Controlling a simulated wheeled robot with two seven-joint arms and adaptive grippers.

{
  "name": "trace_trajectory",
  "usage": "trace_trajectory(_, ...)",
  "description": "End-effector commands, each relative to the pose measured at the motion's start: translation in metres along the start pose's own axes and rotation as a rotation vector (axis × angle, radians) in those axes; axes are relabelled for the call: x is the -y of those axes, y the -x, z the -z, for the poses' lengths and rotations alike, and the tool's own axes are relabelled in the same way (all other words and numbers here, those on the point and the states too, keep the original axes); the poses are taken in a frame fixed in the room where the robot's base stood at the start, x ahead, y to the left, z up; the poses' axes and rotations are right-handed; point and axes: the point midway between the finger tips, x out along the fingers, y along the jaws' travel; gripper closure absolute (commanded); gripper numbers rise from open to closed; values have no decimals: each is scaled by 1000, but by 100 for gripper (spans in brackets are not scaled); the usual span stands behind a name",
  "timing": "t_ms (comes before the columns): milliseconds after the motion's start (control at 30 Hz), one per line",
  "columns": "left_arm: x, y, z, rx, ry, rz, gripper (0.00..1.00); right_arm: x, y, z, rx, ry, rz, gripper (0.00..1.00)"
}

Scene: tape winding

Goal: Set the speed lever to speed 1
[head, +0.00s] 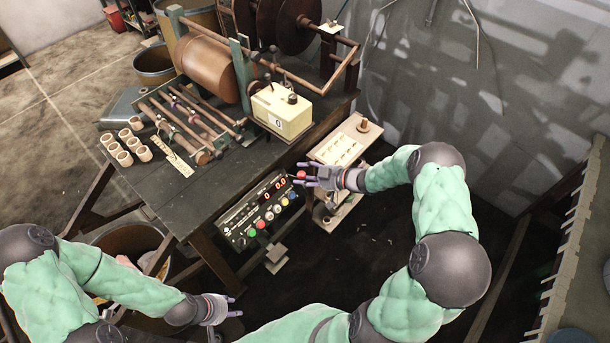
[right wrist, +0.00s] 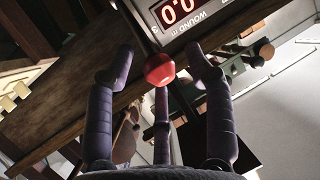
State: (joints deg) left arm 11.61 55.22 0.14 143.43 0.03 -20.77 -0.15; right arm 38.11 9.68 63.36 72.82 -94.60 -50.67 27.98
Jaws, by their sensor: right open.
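The speed lever's round red knob (head: 301,174) is at the right end of the control panel (head: 258,212) on the table's front side. In the right wrist view the red knob (right wrist: 160,69) sits between the spread fingers of my right gripper (right wrist: 161,58), near the tips. The right gripper is open, and I cannot tell whether a finger touches the knob. The lever's shaft and speed marks are hidden. My left gripper (head: 235,306) is low at the bottom left, away from the panel, with its fingers apart and empty.
The dark table (head: 190,193) carries a winding machine with a brown roller (head: 210,68), a cream box (head: 282,110) and several small cardboard cores (head: 125,157). Coloured buttons and a red display (right wrist: 180,8) are on the panel. A cream stand (head: 340,150) is close behind the right gripper.

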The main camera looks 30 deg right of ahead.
Motion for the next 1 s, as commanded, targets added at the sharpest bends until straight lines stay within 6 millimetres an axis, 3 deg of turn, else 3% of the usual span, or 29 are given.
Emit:
trace_trajectory(33, 0, 0, 0, 0, 0, 0, 60, 0, 0, 0, 0, 0, 0, 46)
trace_trajectory(200, 0, 0, 0, 0, 0, 0, 60, 0, 0, 0, 0, 0, 1, 94)
trace_trajectory(233, 0, 0, 0, 0, 0, 0, 60, 0, 0, 0, 0, 0, 1, 100)
trace_trajectory(567, 2, -4, 0, 0, 0, 0, 60, 1, 1, -3, -19, 4, 0, 100)
trace_trajectory(1000, 15, -42, 2, 0, 0, 0, 60, 4, 12, -36, -264, 70, -11, 100)
